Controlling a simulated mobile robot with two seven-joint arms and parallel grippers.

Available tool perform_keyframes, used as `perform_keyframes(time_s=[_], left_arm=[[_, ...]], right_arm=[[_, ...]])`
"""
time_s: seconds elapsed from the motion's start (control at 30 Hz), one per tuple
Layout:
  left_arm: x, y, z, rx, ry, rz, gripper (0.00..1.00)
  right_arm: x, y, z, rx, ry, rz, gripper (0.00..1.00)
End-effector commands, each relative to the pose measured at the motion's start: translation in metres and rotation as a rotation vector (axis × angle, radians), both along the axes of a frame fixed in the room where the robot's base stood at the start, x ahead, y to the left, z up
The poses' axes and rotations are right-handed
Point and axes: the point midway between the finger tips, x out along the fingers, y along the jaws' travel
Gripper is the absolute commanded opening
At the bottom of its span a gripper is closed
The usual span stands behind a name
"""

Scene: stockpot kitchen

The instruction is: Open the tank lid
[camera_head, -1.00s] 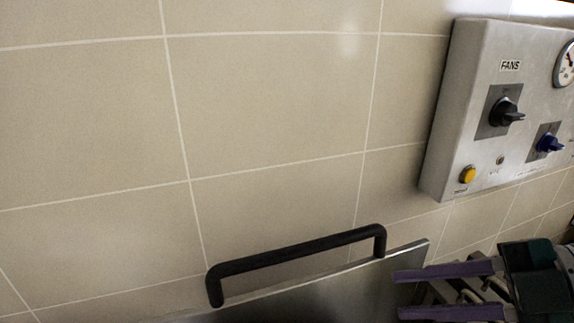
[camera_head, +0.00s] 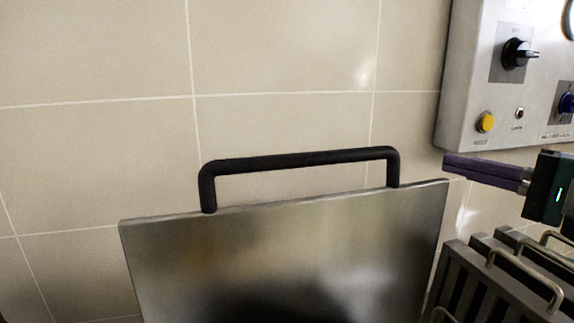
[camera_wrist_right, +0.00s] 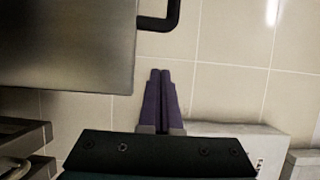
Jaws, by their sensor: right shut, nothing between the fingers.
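The tank lid (camera_head: 290,255) is a brushed metal panel, raised steeply in front of the tiled wall in the head view. Its black bar handle (camera_head: 300,160) runs along the top edge. My right gripper (camera_head: 447,165) is right of the lid, apart from the handle, with purple fingers pointing left. In the right wrist view the gripper (camera_wrist_right: 160,74) is shut and empty. The lid (camera_wrist_right: 65,45) fills the upper left there, and the end of the handle (camera_wrist_right: 160,20) shows just beyond the fingertips. My left gripper is not in view.
A grey control box (camera_head: 475,85) with a black knob (camera_head: 517,53) and a yellow button (camera_head: 485,122) hangs on the wall at right, close above my right gripper. Metal baskets with wire handles (camera_head: 525,270) stand at lower right. The tiled wall is close behind the lid.

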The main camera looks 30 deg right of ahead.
Motion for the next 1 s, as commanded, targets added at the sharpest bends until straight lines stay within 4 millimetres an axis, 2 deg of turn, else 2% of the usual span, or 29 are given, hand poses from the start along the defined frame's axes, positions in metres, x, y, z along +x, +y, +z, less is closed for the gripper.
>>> perform_keyframes(time_s=[0.33,0.6,0.87,1.0], left_arm=[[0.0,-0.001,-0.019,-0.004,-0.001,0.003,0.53],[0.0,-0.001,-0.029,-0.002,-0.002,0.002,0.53],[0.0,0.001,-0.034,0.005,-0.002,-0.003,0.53],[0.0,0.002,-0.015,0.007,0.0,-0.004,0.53]], right_arm=[[0.046,0.009,-0.001,-0.005,-0.006,0.002,0.0],[0.074,0.015,-0.001,-0.005,-0.004,0.002,0.0],[0.092,0.018,-0.002,-0.005,-0.002,0.001,0.0],[0.083,0.028,0.002,0.001,0.005,0.004,0.0]])
